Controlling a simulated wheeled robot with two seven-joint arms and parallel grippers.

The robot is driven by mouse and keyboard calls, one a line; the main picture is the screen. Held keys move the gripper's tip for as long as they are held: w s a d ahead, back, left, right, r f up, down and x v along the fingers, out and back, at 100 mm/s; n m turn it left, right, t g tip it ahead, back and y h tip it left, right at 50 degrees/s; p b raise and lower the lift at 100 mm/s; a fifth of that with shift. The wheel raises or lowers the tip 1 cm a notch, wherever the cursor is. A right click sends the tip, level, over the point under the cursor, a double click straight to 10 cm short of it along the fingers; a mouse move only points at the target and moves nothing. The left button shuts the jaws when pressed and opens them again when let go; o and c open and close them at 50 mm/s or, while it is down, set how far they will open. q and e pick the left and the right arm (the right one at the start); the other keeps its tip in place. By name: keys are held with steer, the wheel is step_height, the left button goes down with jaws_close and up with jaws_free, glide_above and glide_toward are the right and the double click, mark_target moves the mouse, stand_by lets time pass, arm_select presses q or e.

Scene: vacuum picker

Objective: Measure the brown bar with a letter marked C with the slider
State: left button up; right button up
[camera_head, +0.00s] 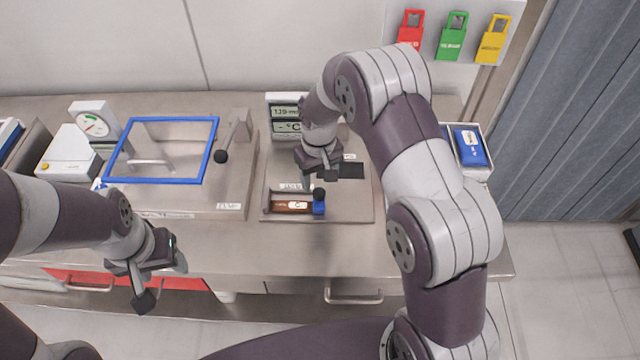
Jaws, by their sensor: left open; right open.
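The brown bar marked C (290,205) lies level in a low grey holder on a metal plate (345,211) on the bench. A dark-topped blue slider (319,204) stands at the bar's right end. It looks close against the bar, but I cannot tell if they touch. My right gripper (322,181) is open and hangs just above and behind the bar and slider, holding nothing visible. My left gripper (163,285) is open and empty in front of the bench edge, lower left. A display (286,112) with two readouts, one showing "°C", stands behind, partly hidden by my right arm.
A blue-framed clear panel (160,180) and a black-knobbed lever (221,156) are at the left. A tray with a blue pack (470,146) sits at right. Red, green and yellow tags (453,36) hang on the wall.

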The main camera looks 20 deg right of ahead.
mark_target(319, 191)
step_height(319, 191, down, 4)
steer(key=shift+r+p, duration=0.1)
steer(key=shift+p, duration=0.25)
steer(key=shift+f, duration=0.3)
jaws_close()
steer(key=shift+s+d, duration=0.3)
steer(key=shift+d, duration=0.65)
steer(key=shift+s+d, duration=0.25)
steer(key=shift+d, duration=0.65)
steer(key=shift+a, duration=0.15)
steer(key=shift+c, duration=0.5)
jaws_free()
steer(key=shift+o, duration=0.5)
steer(key=shift+d, duration=0.3)
steer(key=shift+a+r, duration=0.1)
steer(key=shift+r, duration=0.05)
